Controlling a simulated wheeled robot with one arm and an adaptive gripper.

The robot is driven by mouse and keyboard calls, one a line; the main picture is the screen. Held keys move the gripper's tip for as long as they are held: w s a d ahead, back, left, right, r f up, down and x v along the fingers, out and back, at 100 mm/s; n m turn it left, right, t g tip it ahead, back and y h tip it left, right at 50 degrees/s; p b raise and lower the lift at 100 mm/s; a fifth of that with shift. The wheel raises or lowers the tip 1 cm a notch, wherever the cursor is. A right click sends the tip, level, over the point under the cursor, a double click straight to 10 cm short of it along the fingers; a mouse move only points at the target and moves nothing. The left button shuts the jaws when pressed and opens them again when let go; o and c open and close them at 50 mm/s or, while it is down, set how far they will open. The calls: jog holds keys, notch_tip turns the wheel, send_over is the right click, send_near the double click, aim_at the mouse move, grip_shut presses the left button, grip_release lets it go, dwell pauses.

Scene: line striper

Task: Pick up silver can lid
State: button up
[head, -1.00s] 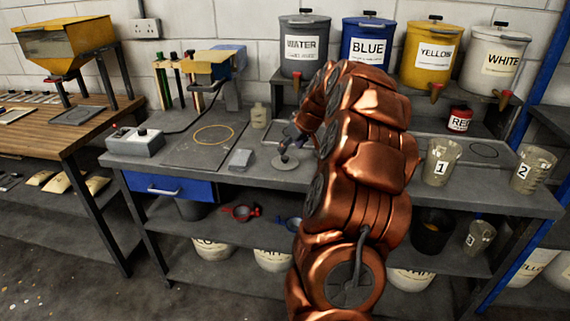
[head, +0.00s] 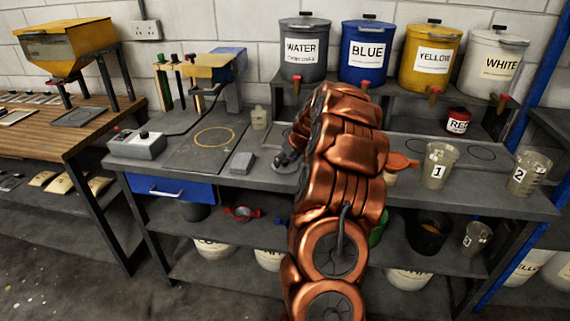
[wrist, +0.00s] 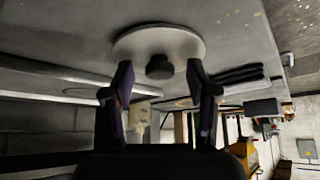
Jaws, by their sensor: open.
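The silver can lid (wrist: 185,42) is a flat round disc with a dark knob (wrist: 160,67). It lies on the grey bench, and a sliver of it (head: 283,168) shows in the head view beside my arm, which hides the rest. My gripper (wrist: 160,76) is open and empty in the wrist view. Its two dark fingers stand to either side of the knob with a gap on both sides. The knob is near the level of the fingertips. In the head view my gripper (head: 284,158) is low over the lid, partly hidden by my arm.
A grey block (head: 242,163) and a small beige bottle (head: 259,118) stand left of the lid. Paint cans, including the grey water can (head: 306,48), line the back shelf. A numbered cup (head: 438,165) and an orange item (head: 398,160) are to the right.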

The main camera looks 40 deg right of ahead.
grip_shut()
dwell(0.5)
jog(key=shift+r, duration=0.15)
